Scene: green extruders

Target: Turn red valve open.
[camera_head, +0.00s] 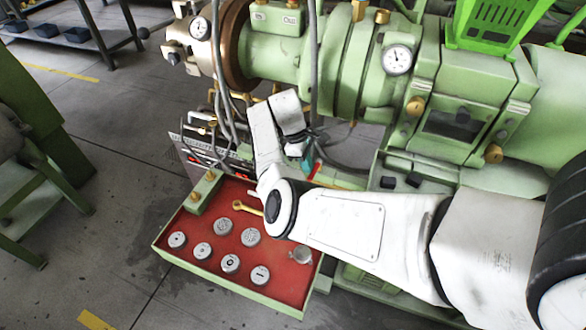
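A small red bar-like piece (316,171) shows just right of my arm, low on the green extruder (345,75). It may be the red valve's handle, but most of it is hidden and I cannot tell how it is turned. A small teal piece (308,158) shows beside it. My gripper (304,150) is at the end of that wrist, close to the red piece. Its fingers are too small and covered to make out, and contact cannot be told.
A green-rimmed tray (222,287) with a red floor holds several silver round pieces and a yellow wrench (246,208). Grey hoses (222,90) hang left of my wrist. A green frame (40,190) stands at the left. Open grey floor (110,190) lies between.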

